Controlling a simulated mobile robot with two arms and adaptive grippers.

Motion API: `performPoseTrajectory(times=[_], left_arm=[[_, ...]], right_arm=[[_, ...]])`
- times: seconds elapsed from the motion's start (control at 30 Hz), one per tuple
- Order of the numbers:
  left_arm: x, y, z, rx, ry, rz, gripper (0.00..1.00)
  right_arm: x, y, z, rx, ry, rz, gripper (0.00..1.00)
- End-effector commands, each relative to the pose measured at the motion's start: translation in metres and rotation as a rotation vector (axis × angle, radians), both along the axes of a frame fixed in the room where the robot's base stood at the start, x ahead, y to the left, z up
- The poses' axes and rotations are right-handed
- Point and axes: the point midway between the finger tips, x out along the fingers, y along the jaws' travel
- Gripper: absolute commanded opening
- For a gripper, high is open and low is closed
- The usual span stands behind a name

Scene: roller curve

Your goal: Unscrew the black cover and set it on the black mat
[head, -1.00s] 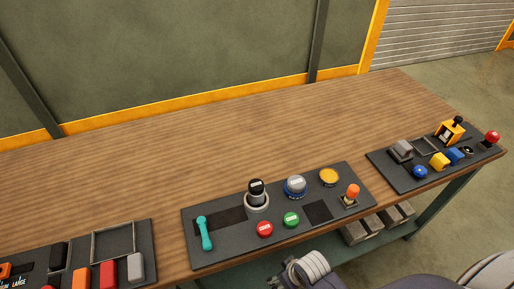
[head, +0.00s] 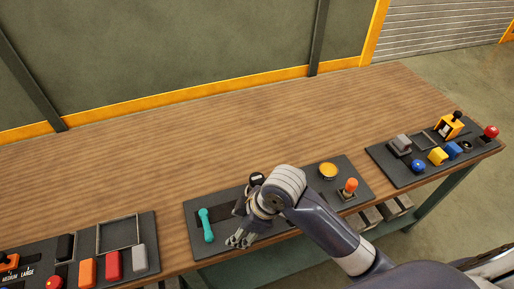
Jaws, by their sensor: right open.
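The black cover (head: 257,178), a round knob with a pale label, shows just above my right wrist on the middle panel. The pale holder under it is hidden by my arm. My right gripper (head: 241,239) is open over the front of this panel, to the lower left of the cover, with nothing seen between its fingers. The dark square on the panel, which may be the black mat, is hidden behind my right arm. My left gripper is out of view.
A teal lever (head: 206,225) stands left of my right gripper. A yellow button (head: 327,171) and an orange-topped switch (head: 349,187) are right of my arm. Other panels with blocks lie at far left and far right. The wooden table (head: 200,145) behind is clear.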

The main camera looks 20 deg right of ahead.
Motion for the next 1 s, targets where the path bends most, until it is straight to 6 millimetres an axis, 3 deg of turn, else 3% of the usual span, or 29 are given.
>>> performPoseTrajectory(times=[0.03, 0.23, 0.5, 0.7, 0.87, 1.0], left_arm=[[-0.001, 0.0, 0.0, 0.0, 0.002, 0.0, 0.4], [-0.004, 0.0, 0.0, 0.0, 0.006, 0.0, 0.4], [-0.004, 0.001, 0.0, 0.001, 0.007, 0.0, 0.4], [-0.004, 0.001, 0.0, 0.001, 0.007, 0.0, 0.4], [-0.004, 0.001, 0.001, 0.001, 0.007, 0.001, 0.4], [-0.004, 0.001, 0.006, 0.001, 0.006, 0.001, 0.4]], right_arm=[[0.014, 0.003, 0.008, -0.03, -0.021, 0.09, 0.57], [0.053, -0.002, 0.035, -0.167, -0.034, 0.436, 0.57], [0.102, -0.049, 0.09, -0.347, 0.011, 0.74, 0.57], [0.12, -0.076, 0.122, -0.403, 0.046, 0.828, 0.57], [0.123, -0.082, 0.127, -0.412, 0.058, 0.849, 0.57], [0.123, -0.083, 0.112, -0.413, 0.061, 0.85, 0.57]])
